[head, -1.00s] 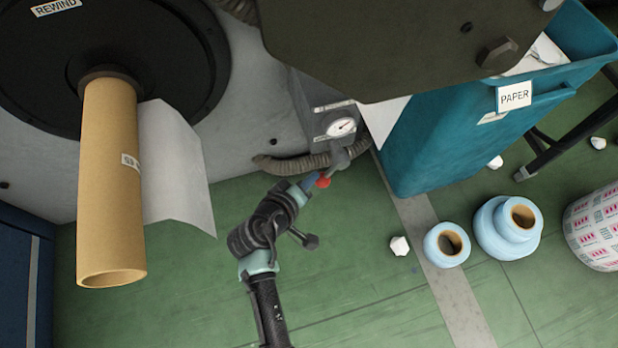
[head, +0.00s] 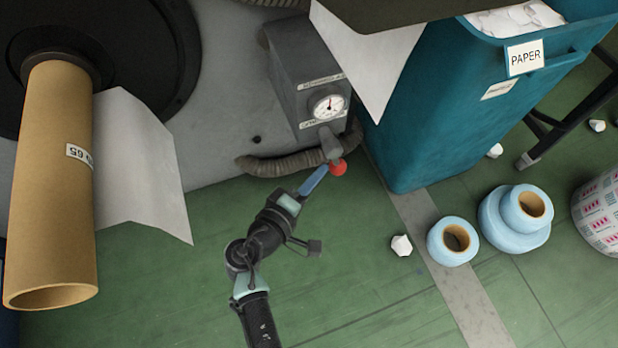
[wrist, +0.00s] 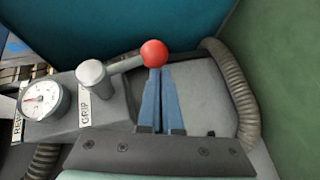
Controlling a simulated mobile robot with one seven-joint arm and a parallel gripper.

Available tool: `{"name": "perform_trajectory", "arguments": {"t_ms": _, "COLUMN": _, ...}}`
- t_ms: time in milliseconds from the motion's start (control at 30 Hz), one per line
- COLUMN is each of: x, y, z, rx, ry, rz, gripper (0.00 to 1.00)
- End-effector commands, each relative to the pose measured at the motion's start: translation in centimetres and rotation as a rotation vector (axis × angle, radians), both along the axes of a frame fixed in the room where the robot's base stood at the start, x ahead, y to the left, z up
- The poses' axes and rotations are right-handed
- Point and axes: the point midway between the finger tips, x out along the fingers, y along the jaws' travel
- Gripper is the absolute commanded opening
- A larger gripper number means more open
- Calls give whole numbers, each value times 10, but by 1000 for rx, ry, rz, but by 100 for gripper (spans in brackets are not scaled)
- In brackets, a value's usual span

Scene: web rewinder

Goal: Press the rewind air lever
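The air lever is a grey arm (head: 329,146) with a red ball knob (head: 338,168), on a grey control box (head: 293,65) with a round gauge (head: 327,106). The lever arm also shows in the wrist view (wrist: 125,64), running from a grey pivot to the red knob (wrist: 154,53). My gripper (head: 322,172) has blue fingers close together, shut with nothing seen between them.
A corrugated hose (head: 285,163) runs below the box. A teal paper bin (head: 435,125) stands to the right. A brown core (head: 52,190) with a loose white sheet (head: 140,165) is at left. Blue rolls (head: 453,241) and crumpled paper (head: 402,245) lie on the green floor.

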Motion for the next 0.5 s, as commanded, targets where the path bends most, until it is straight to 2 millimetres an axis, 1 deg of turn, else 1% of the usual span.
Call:
{"name": "perform_trajectory", "arguments": {"t_ms": 33, "x": 0, "y": -5, "z": -2, "rx": 0, "ry": 2, "rz": -5, "gripper": 0}}
{"name": "perform_trajectory", "arguments": {"t_ms": 200, "x": 3, "y": -13, "z": -5, "rx": 1, "ry": 3, "rz": -4, "gripper": 0}}
{"name": "perform_trajectory", "arguments": {"t_ms": 500, "x": 6, "y": -22, "z": -6, "rx": 2, "ry": 2, "rz": -5, "gripper": 0}}
